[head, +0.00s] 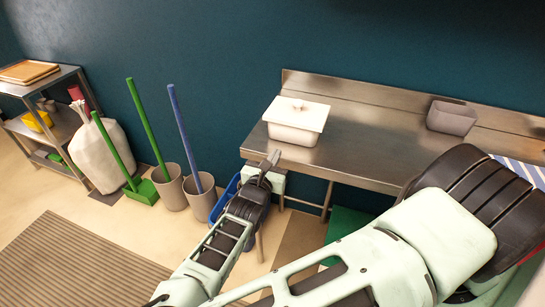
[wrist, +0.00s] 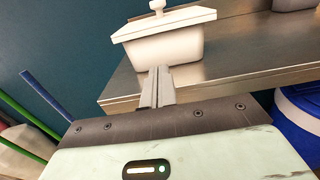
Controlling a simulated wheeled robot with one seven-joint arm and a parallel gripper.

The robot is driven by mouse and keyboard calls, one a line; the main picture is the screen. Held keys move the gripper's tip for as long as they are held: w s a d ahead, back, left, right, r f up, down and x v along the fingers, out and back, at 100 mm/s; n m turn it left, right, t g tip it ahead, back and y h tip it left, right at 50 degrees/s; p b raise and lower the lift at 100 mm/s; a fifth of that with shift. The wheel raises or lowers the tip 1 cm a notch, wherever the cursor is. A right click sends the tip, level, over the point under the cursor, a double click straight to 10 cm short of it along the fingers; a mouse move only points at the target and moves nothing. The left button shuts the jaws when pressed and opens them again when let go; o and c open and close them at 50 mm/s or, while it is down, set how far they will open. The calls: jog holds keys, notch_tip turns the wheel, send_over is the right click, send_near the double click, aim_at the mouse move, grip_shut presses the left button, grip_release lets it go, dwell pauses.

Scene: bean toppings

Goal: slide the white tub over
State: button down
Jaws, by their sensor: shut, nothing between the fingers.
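The white tub (head: 296,121), with a flat lid and a small knob, sits upright near the left front corner of the steel table (head: 365,146). It also shows in the wrist view (wrist: 167,45), straight beyond my fingers. My gripper (head: 272,158) is shut and empty, at the table's front edge just below and left of the tub. In the wrist view the closed fingertips (wrist: 158,72) overlap the lower front of the tub. I cannot tell whether they touch it.
A grey bin (head: 451,117) stands farther right on the table. Bare steel lies between it and the tub. On the floor left of the table are grey buckets (head: 169,188) with green and blue poles, a white sack (head: 104,155) and a shelf rack (head: 62,125).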

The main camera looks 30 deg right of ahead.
aim_at(289, 131)
jog(key=p+x, duration=0.3)
jog(key=x, duration=0.7)
jog(key=shift+w+f, duration=0.1)
